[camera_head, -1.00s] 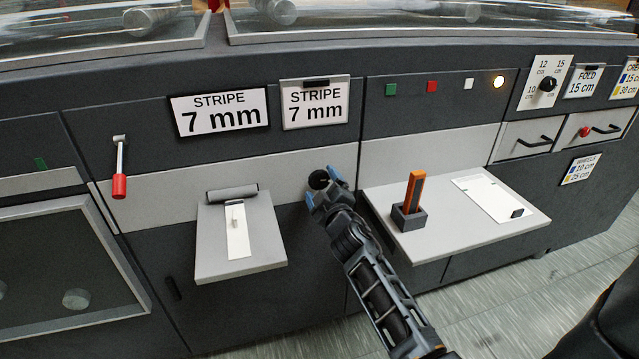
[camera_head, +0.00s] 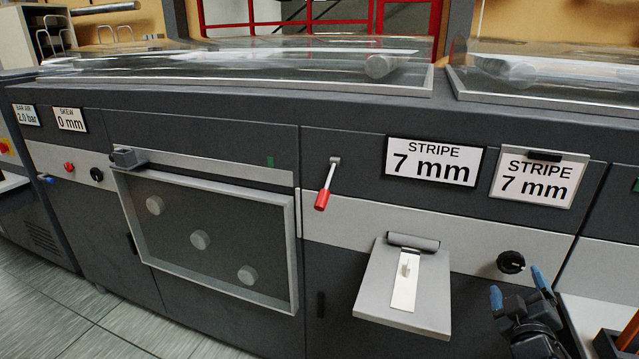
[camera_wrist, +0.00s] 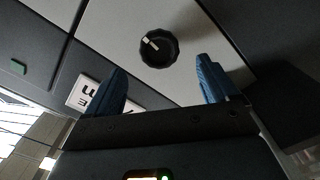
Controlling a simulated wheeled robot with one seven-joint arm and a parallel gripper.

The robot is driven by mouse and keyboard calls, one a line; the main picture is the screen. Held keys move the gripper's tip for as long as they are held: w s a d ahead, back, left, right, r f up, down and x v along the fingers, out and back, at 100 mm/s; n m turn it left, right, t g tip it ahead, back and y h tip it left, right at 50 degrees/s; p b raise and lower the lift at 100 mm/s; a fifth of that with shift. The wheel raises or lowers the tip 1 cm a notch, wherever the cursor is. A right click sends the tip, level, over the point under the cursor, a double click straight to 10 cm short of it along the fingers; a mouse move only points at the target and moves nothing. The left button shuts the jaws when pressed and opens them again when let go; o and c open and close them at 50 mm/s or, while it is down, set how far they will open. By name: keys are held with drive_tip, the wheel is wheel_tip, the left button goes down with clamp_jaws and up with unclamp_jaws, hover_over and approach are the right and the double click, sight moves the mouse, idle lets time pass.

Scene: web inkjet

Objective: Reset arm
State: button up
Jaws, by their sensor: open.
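My gripper (camera_head: 517,292) is at the lower right of the head view, with its blue fingertips apart and nothing between them. It is in front of a black round knob (camera_head: 511,262) on the light panel strip, and the knob shows just past the fingertips. In the wrist view my gripper (camera_wrist: 163,88) is open, with one blue finger on each side. The black knob (camera_wrist: 159,47) with a white mark lies beyond and between the fingers, apart from them.
A grey shelf (camera_head: 372,290) with a roller and white strip juts out left of my gripper. A red-handled lever (camera_head: 322,199) hangs above it. Two stripe signs (camera_head: 433,162) read 7 mm. A framed window (camera_head: 291,306) is at left. Another shelf (camera_head: 590,312) is at the right edge.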

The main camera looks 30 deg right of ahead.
drive_tip(key=s+a+f+t+y, duration=0.1)
drive_tip(key=s+a+y, duration=0.2)
drive_tip(key=a, duration=0.5)
drive_tip(key=s+a+f+n+t+y, duration=0.1)
drive_tip(key=s+a+y, duration=0.15)
drive_tip(key=a, duration=0.55)
drive_tip(key=s+a+f+t+y, duration=0.1)
drive_tip(key=s+a+y, duration=0.15)
drive_tip(key=a, duration=0.55)
drive_tip(key=s+a+r+m+y, duration=0.1)
drive_tip(key=s+a+r+y, duration=0.4)
drive_tip(key=s+a+r, duration=0.4)
drive_tip(key=s+a, duration=0.4)
drive_tip(key=s, duration=0.2)
drive_tip(key=shift+s+a+y, duration=0.3)
drive_tip(key=shift+y, duration=0.1)
